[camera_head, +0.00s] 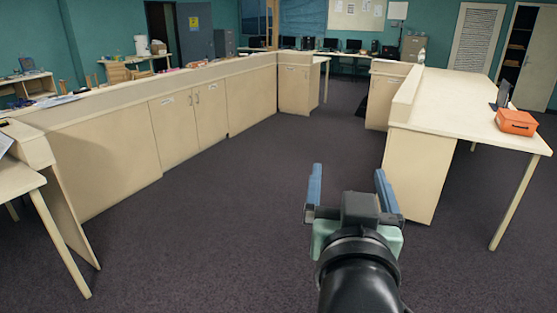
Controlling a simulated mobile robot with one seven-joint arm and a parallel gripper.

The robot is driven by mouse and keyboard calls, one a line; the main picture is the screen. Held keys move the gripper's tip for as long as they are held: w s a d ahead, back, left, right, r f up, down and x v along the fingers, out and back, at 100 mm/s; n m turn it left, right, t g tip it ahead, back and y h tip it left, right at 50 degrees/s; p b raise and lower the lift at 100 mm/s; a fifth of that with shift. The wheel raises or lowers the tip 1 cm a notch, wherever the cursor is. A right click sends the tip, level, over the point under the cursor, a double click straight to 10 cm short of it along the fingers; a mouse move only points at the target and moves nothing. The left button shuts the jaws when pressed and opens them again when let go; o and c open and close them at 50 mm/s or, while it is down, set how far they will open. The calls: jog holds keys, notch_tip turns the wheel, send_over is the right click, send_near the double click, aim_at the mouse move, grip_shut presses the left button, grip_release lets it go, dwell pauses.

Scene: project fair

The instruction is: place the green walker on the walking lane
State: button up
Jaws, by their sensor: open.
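My gripper (348,186) is in the lower right of the head view, its two blue fingers spread apart with nothing between them. It is over the open carpet, in front of the end of the right counter. I cannot make out a green walker or a walking lane in this view. Small items on the far counters are too small to tell apart.
A long cream counter (105,155) runs along the left. A right counter (470,100) bears an orange box (516,122) and a dark upright object (502,94). Dark carpet (235,215) between them is clear. Computers stand along the back wall.

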jog(key=s+a+r+n+t+y, duration=0.1)
jog(key=s+a+r+t, duration=0.2)
jog(key=r, duration=0.4)
jog(key=s+a+r+t+y, duration=0.1)
jog(key=s+a+r+t, duration=0.2)
jog(key=r, duration=0.5)
jog(key=s+a+r+n+t+y, duration=0.1)
jog(key=s+a+r+t, duration=0.2)
jog(key=r, duration=0.5)
jog(key=s+a, duration=0.1)
jog(key=s, duration=0.1)
jog(key=shift+s+a+n+t+y, duration=0.3)
jog(key=shift+a+y, duration=0.1)
